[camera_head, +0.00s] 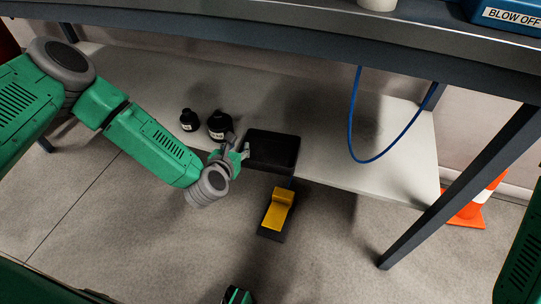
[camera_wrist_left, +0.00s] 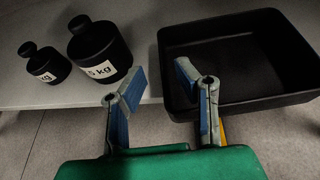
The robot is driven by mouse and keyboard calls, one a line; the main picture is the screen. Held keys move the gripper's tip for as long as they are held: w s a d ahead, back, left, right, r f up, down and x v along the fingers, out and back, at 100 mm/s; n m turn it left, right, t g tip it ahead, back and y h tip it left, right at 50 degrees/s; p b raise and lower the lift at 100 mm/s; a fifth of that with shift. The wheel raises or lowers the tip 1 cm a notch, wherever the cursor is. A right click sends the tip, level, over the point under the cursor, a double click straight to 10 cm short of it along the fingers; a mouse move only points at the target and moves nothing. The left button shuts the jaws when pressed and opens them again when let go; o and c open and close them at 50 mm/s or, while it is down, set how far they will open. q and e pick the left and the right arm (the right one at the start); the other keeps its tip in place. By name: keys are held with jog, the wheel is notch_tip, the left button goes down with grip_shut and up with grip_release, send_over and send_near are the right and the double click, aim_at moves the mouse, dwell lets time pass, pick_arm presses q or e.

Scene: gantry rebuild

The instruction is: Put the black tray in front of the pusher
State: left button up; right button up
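The black tray (camera_head: 273,151) is rectangular, shallow and empty, and lies on the pale lower shelf near its front edge. My left gripper (camera_head: 238,150) is at the tray's left end. In the left wrist view, its two blue-padded fingers (camera_wrist_left: 158,92) are apart with nothing held between them. The right finger overlaps the near left corner of the tray (camera_wrist_left: 245,75); I cannot tell whether it touches. The left finger is beside the larger black weight. I cannot pick out a pusher for certain.
Two black weights, a small one (camera_head: 189,120) and a larger one (camera_head: 217,125), stand left of the tray. A yellow pedal-like block (camera_head: 278,206) is on the floor below. A blue hose (camera_head: 352,125) hangs over the shelf's right part. The bench top (camera_head: 300,40) overhangs the shelf.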

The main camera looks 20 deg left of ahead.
aim_at(243, 143)
pick_arm(q)
jog(key=w+f+b, duration=0.2)
jog(key=w, duration=0.1)
jog(key=shift+w+a+f, duration=0.1)
jog(key=shift+a+f, duration=0.1)
jog(key=shift+f, duration=0.15)
jog(key=shift+w+f, duration=0.1)
jog(key=shift+w, duration=0.25)
jog(key=shift+w+d, duration=0.1)
jog(key=shift+w, duration=0.05)
grip_shut()
jog(key=shift+r, duration=0.2)
